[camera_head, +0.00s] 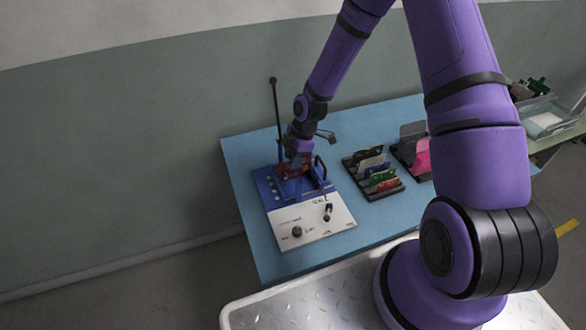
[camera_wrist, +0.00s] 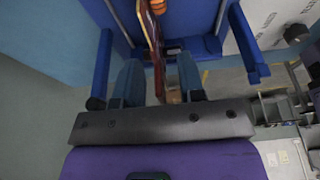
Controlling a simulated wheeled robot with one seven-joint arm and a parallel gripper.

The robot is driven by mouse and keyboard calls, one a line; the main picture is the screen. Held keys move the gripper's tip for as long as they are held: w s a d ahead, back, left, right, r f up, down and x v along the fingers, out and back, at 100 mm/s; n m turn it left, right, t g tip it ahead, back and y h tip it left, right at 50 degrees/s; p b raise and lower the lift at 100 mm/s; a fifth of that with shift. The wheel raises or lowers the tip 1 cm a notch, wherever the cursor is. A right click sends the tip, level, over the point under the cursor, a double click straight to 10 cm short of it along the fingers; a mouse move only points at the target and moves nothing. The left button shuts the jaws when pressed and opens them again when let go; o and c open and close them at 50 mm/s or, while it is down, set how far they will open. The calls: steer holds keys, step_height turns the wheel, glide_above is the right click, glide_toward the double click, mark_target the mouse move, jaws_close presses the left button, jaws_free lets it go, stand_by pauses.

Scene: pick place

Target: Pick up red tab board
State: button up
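A red board (camera_head: 291,170) stands in the blue part of a blue-and-white fixture (camera_head: 318,222) on the table. My gripper (camera_head: 297,158) is right above it, pointing down. In the wrist view a thin board with a reddish face (camera_wrist: 154,42) shows nearly edge-on between the two fingers of my gripper (camera_wrist: 160,78). Gaps show beside the board, so the fingers look apart around it. Its lower end between the fingers is partly hidden. Another red-edged board (camera_head: 389,185) stands at the front of a black rack (camera_head: 366,182).
The rack also holds green, white and dark boards. A second rack with a pink item (camera_head: 422,157) stands to its right. A thin black post (camera_head: 277,115) rises behind the fixture. Blue side arms (camera_wrist: 246,45) flank the board. The blue table (camera_head: 262,245) is bare at its left edge.

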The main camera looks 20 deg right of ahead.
steer(key=shift+a+f, duration=0.2)
steer(key=shift+f, duration=0.45)
steer(key=shift+c, duration=0.4)
jaws_close()
steer(key=shift+r, duration=0.1)
step_height(320, 180, up, 10)
steer(key=shift+f, duration=0.1)
